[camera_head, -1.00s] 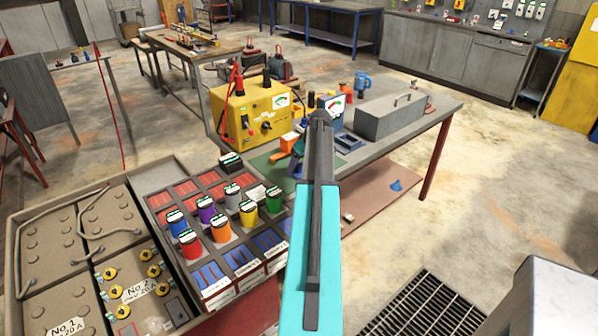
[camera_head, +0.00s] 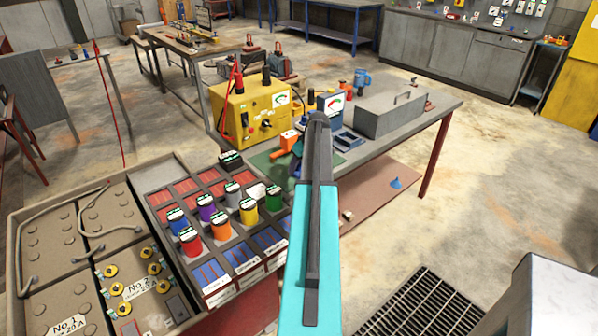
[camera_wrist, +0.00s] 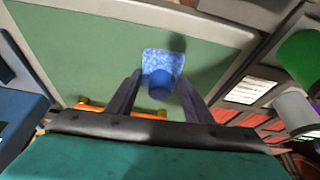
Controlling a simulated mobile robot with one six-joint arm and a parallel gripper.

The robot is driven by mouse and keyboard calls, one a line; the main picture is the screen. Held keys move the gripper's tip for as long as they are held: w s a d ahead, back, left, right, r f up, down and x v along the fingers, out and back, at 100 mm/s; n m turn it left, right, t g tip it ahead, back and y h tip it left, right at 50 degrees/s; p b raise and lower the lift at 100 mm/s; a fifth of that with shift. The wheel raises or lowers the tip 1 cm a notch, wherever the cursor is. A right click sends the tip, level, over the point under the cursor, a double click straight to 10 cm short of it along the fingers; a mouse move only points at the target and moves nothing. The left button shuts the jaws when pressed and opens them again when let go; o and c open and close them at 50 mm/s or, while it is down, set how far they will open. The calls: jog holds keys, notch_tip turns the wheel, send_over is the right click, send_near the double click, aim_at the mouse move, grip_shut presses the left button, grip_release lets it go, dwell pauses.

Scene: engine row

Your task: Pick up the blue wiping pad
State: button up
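The blue wiping pad shows in the wrist view as a light blue, mottled block (camera_wrist: 163,62) with a darker blue knob facing the camera. It is over the green mat (camera_wrist: 95,45); I cannot tell whether it touches the mat. My gripper (camera_wrist: 160,80) is open, with its two dark fingers on either side of the knob and a gap on each side. In the head view my arm hides the fingertips and most of the pad's area.
An orange tool (camera_head: 288,141) lies on the mat beside my arm. A yellow power unit (camera_head: 252,108) stands behind it, and a grey toolbox (camera_head: 388,112) to the right. Colourful cans, among them a green one (camera_head: 273,198), stand in a compartment tray at left.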

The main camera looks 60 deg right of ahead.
jog(key=c, duration=0.4)
jog(key=shift+r+b, duration=1.4)
jog(key=shift+r, duration=3.6)
